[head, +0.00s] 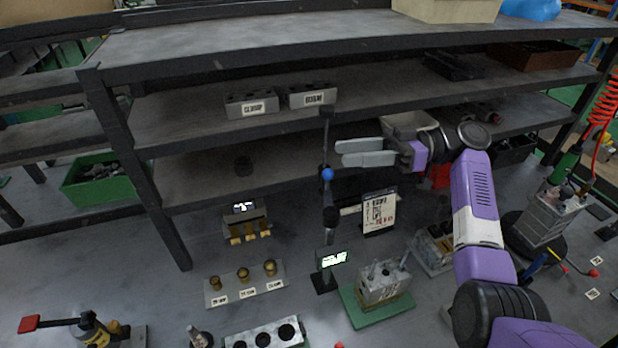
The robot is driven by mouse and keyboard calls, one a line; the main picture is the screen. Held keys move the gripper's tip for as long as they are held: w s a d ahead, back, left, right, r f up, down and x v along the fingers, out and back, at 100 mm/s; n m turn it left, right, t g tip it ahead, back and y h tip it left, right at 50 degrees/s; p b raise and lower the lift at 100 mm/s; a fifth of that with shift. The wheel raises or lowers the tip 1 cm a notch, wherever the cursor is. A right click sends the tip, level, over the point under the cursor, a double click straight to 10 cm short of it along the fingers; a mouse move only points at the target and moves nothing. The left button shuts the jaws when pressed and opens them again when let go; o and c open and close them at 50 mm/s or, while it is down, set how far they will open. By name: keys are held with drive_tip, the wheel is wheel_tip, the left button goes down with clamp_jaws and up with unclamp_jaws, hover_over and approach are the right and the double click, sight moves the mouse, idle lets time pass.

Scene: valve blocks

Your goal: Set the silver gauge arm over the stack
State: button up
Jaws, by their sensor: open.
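My gripper (340,153) is open and empty, its two pale grey fingers pointing left near the middle of the head view. A dark upright post with a blue joint (327,174) stands just left of the fingertips, apart from them in the picture. A pale silver bar (350,209) runs right from low on this post, partly hidden behind a printed card; it looks like the gauge arm, but I cannot be sure. A grey valve block stack (383,283) stands on a green plate (369,318) below the gripper. I cannot tell whether the bar reaches over it.
The printed card (379,213) and a small lit display (332,260) stand near the post. Another block assembly (549,213) is at right. A tray with brass parts (245,285) and a red-handled tool (75,325) are at left. Shelf edges (350,112) lie behind.

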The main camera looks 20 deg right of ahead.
sight(327, 187)
wheel_tip(327, 187, down, 6)
drive_tip(key=r+b, duration=0.1)
drive_tip(key=b, duration=0.4)
drive_tip(key=w+a+p, duration=0.2)
drive_tip(key=a+p, duration=0.1)
drive_tip(key=a, duration=0.4)
drive_tip(key=shift+a+f, duration=0.15)
drive_tip(key=shift+a, duration=0.15)
drive_tip(key=shift+c, duration=0.4)
clamp_jaws()
idle(0.6)
